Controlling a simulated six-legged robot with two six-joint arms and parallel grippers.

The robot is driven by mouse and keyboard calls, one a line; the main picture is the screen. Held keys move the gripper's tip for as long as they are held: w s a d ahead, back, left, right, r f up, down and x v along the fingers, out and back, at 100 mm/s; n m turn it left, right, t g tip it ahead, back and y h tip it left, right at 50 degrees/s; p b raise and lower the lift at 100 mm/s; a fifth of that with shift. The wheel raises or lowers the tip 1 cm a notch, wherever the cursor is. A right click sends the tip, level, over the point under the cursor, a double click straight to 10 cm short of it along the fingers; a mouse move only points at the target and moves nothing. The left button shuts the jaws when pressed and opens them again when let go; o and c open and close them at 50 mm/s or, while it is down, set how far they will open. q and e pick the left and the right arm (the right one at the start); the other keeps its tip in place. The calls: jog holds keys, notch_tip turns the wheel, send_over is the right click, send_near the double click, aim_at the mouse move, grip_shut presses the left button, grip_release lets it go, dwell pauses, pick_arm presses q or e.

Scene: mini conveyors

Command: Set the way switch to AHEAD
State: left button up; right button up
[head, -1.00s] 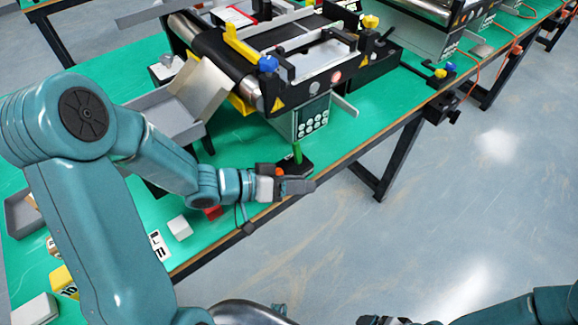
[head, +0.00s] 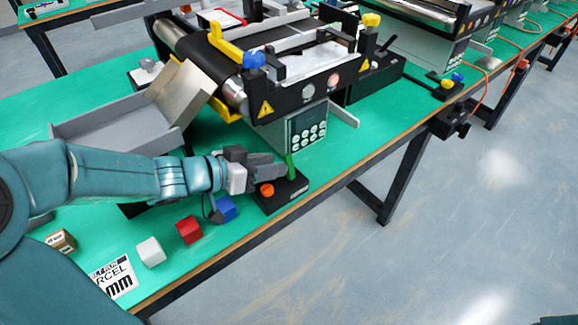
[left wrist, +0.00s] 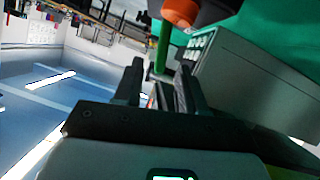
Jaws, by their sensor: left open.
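The way switch is a small black box (head: 293,193) near the front edge of the green bench, with an upright green lever (head: 291,167) and an orange knob (head: 267,190) on top. No AHEAD mark is readable. My left gripper (head: 281,167) comes in from the left at lever height, its jaws open and its tips close to the lever. In the left wrist view, the green lever (left wrist: 162,45) appears between the two finger tips (left wrist: 160,72), and the orange knob (left wrist: 180,10) is at the top. I cannot tell whether a finger touches the lever. My right gripper is out of view.
Behind the switch stands a conveyor with a grey keypad panel (head: 307,130). A blue block (head: 227,208), a red block (head: 189,230), a white block (head: 150,252) and a printed parcel card (head: 113,277) lie along the front edge. A grey chute (head: 185,92) is at left.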

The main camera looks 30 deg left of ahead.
aim_at(289, 162)
pick_arm(q)
jog(key=b+x, duration=0.1)
jog(key=x, duration=0.3)
jog(key=shift+w+d+f, duration=0.1)
jog(key=shift+w+f, duration=0.1)
jog(key=shift+w, duration=0.1)
jog(key=shift+w+d, duration=0.15)
jog(key=shift+w, duration=0.25)
grip_shut()
